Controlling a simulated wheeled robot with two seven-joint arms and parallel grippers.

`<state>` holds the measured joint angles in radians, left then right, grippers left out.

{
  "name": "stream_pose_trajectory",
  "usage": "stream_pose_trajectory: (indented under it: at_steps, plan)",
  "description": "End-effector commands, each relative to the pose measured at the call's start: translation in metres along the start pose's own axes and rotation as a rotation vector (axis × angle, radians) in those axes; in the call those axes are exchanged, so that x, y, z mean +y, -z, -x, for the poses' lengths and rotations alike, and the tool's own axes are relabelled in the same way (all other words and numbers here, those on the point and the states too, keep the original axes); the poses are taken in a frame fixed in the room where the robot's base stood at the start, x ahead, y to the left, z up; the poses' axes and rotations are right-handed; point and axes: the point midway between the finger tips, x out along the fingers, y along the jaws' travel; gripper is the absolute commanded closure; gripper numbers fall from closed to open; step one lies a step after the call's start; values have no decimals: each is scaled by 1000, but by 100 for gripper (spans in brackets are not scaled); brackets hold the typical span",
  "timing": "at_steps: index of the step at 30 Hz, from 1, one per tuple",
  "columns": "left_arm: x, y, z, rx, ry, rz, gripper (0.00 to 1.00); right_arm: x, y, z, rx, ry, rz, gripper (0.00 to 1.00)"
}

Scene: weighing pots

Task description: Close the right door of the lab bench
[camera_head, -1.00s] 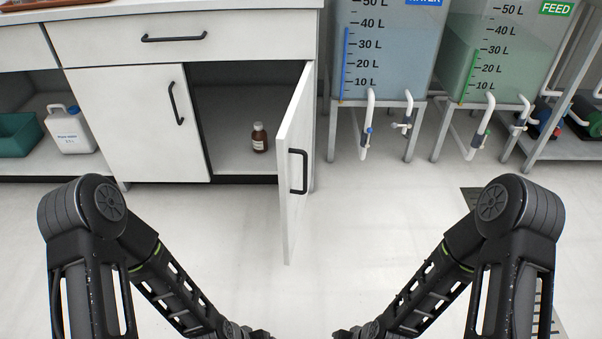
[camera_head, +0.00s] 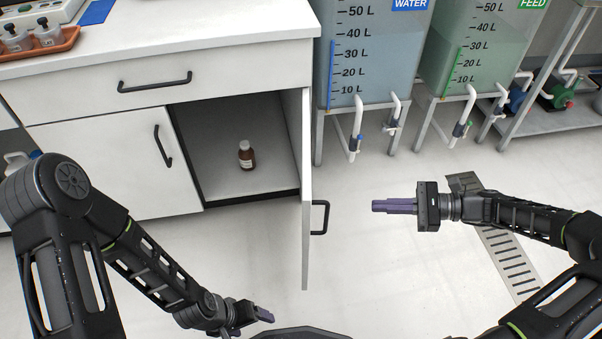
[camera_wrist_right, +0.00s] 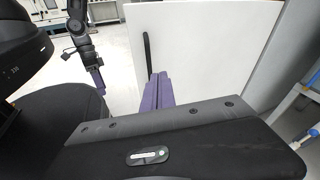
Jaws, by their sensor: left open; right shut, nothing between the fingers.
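The right door (camera_head: 306,190) of the lab bench (camera_head: 215,60) stands wide open, seen nearly edge-on in the head view, with its black handle (camera_head: 320,217) on its right side. The door's white face (camera_wrist_right: 205,45) fills much of the right wrist view, its handle (camera_wrist_right: 147,52) showing as a dark bar. My right gripper (camera_head: 375,206) is shut and empty, to the right of the door and apart from it, with its fingers pointing left at it. My left gripper (camera_head: 268,316) is low in front of the bench, left of the door.
A brown bottle (camera_head: 246,156) stands inside the open cabinet. The left door (camera_head: 118,163) is shut. The water tank (camera_head: 370,50) and feed tank (camera_head: 470,45) stand on frames right of the bench, behind my right gripper. The floor around the door is clear.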

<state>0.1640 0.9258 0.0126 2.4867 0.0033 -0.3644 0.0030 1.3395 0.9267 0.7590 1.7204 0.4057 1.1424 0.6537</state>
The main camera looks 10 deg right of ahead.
Motion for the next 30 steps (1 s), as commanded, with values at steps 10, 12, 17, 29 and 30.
stream_pose_trajectory:
  at_steps: [10,12,17,29,30]
  plan:
    - [0,-3,-2,-6,-1,-2,20,23,-53,14,-208,-140,-175,100]
    - [0,-2,-2,-6,-1,-1,20,23,-53,14,-207,-140,-175,100]
    - [0,-2,-2,-5,0,-1,20,23,-52,14,-206,-140,-174,100]
    - [-10,2,-19,5,4,5,20,27,-54,-13,-202,-147,-171,100]
    - [-12,3,-22,8,5,6,20,28,-56,-20,-204,-147,-171,100]
